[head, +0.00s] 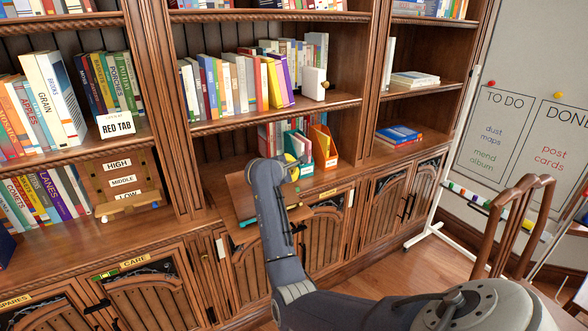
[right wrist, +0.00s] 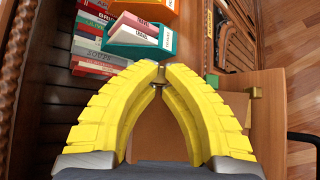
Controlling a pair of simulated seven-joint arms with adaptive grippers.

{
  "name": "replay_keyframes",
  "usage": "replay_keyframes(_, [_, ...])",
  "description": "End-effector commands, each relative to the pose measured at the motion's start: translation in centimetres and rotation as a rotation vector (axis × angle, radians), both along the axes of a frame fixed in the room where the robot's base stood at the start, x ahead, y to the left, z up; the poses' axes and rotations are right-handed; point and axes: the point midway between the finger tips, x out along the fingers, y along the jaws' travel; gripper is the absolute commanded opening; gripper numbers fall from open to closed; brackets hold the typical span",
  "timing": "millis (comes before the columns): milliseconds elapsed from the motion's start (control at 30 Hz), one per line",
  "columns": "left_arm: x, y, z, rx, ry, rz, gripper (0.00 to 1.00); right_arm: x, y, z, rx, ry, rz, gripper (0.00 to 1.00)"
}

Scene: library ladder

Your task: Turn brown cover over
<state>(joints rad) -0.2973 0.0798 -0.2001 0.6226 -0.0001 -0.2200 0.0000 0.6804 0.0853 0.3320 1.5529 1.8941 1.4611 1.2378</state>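A flat brown panel (head: 240,196), which I take to be the brown cover, juts out over the lower cabinet ledge. My right forearm hides its middle. In the right wrist view brown board (right wrist: 225,128) shows behind and right of the fingers. My right gripper (head: 293,167) is at the panel's far side, near the books. In the right wrist view its yellow fingers (right wrist: 159,76) arch together and their tips meet or nearly meet. I see nothing clearly held between them. I cannot tell whether the tips touch the panel. My left gripper is not in view.
An orange file holder (head: 323,147) and a teal one (head: 299,150) stand just beyond my right gripper. Shelves of books rise behind. A brown chair (head: 520,220) and a whiteboard (head: 525,130) stand at the right. Wooden floor (head: 440,268) is clear between.

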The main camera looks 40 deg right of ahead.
Motion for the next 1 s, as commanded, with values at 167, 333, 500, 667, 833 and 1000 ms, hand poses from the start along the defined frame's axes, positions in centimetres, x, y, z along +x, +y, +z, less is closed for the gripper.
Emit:
replay_keyframes(167, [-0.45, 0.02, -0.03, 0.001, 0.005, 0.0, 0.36, 0.54, -0.4, -0.36, 0.001, 0.0, 0.001, 0.0])
replay_keyframes(333, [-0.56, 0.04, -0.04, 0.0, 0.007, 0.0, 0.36, 0.77, -0.57, -0.56, 0.001, 0.0, 0.001, 0.0])
replay_keyframes(500, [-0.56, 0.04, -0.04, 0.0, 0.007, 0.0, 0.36, 0.82, -0.62, -0.59, 0.0, 0.0, 0.0, 0.0])
replay_keyframes(667, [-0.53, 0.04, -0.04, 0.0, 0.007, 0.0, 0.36, 0.82, -0.63, -0.58, 0.0, 0.0, 0.0, 0.0])
replay_keyframes(833, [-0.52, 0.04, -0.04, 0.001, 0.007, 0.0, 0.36, 0.8, -0.63, -0.59, 0.0, 0.0, 0.0, 0.0])
replay_keyframes(1000, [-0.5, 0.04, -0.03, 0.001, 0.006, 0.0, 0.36, 0.87, -0.49, -0.63, 0.0, 0.0, 0.0, 0.0])
